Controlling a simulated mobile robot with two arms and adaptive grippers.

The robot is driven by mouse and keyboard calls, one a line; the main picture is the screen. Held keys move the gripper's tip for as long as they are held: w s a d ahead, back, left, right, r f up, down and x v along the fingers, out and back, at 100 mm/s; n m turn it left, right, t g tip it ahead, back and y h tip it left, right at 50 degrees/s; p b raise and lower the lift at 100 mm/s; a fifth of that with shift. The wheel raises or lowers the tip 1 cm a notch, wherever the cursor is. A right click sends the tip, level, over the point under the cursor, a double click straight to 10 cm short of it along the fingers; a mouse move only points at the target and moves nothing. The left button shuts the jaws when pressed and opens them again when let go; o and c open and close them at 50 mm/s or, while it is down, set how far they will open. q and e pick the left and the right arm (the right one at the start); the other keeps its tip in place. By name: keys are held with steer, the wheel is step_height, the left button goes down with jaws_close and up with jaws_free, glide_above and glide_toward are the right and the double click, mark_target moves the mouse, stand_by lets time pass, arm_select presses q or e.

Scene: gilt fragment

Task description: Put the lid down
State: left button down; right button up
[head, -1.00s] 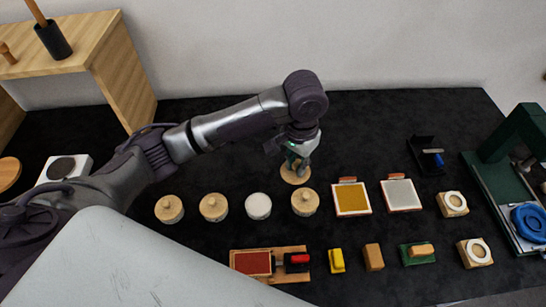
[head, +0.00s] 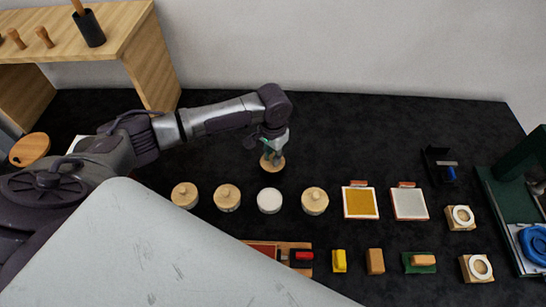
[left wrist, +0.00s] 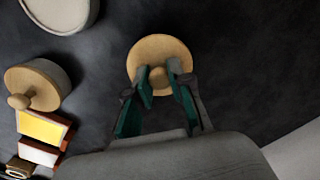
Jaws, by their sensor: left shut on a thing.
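The lid (head: 272,163) is a round pale wooden disc with a small knob. My left gripper (head: 272,152) is shut on the knob, with the disc below the fingers. In the left wrist view the lid (left wrist: 160,62) lies under the green-padded fingers (left wrist: 158,76); I cannot tell whether it touches the table. A pot with a white top (head: 269,201) and no wooden lid stands just in front of the held lid, apart from it. Its pale top also shows in the left wrist view (left wrist: 62,10). My right gripper is not in view.
Lidded pots stand left (head: 227,197) and right (head: 314,201) of the white-topped one. Gold (head: 360,202) and grey (head: 409,204) framed pads lie further right. A black holder (head: 438,164) stands at the right. The dark table (head: 350,135) is clear behind the row.

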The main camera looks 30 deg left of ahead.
mark_target(273, 155)
arm_select(q)
steer(key=shift+f, duration=1.15)
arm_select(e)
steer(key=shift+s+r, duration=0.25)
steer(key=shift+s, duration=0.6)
arm_select(q)
steer(key=c, duration=1.4)
jaws_free()
steer(key=shift+c, duration=0.2)
steer(key=o, duration=0.4)
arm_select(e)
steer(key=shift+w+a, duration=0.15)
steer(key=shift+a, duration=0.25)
arm_select(q)
steer(key=shift+r, duration=0.2)
step_height(273, 155, up, 11)
steer(key=shift+r+b, duration=0.15)
steer(key=shift+b, duration=0.95)
steer(key=shift+r, duration=0.3)
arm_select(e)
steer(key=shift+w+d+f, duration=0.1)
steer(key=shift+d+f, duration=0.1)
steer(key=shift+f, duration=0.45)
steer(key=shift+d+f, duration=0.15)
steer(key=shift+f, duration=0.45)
